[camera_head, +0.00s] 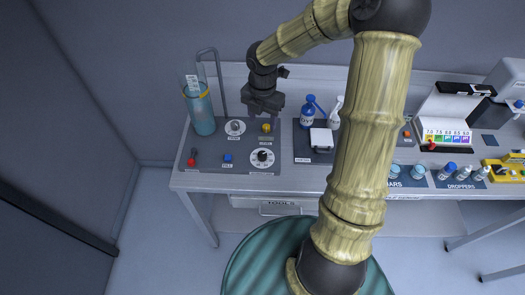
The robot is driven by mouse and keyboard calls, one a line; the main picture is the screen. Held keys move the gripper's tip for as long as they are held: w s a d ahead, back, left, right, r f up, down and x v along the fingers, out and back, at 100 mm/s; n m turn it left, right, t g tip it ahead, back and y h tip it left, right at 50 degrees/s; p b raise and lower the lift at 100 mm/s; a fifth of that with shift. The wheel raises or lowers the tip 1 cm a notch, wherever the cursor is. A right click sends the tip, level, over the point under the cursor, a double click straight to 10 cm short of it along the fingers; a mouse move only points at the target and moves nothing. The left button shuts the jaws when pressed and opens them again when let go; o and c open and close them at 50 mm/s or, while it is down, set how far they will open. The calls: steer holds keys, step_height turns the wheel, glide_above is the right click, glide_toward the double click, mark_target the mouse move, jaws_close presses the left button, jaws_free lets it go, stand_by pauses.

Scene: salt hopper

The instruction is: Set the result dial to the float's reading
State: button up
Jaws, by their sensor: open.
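A tall clear cylinder (201,112) of blue-green liquid stands at the left end of the bench, with a yellow band near its top. A white float stem (193,83) sticks up in it; its marks are too small to read. A white round dial with a black knob (262,158) sits at the front of the grey panel. My gripper (262,112) is open and empty above the panel's back edge.
The panel also has a yellow knob (266,127), a blue button (227,157) and a red handle (192,157). A thin grey pipe (219,80) rises behind the cylinder. Blue bottle (307,111) and small scale (321,139) stand right of the panel.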

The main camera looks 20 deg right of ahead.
mark_target(262, 154)
steer(key=shift+f, duration=0.1)
step_height(262, 154, down, 17)
steer(key=shift+a+f, duration=0.1)
stand_by(0.7)
steer(key=c, duration=1)
steer(key=shift+o, duration=0.2)
